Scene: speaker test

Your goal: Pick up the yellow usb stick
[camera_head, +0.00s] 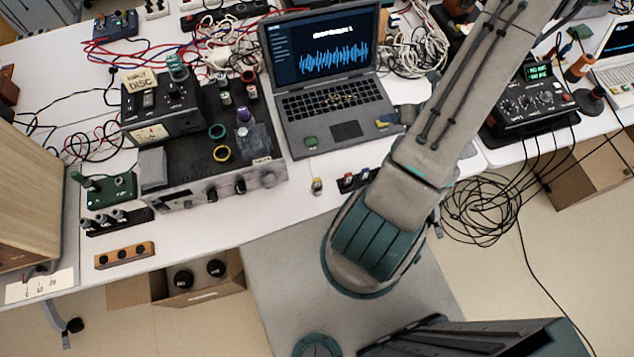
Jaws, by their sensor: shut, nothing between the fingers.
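A small yellow piece (382,124), which looks like the yellow usb stick, lies at the right front corner of the open laptop (345,131). It is too small to make out its shape, and my arm passes close to its right. A similar small green piece (311,142) lies near the laptop's left front corner. Another small yellowish thing (317,186) stands at the table's front edge, below the laptop. My arm crosses the right half of the view from the top to its large teal joint. My gripper is out of view.
More cables (487,207) hang off the table. A strip with knobs (355,180) lies at the front edge. Little table is bare.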

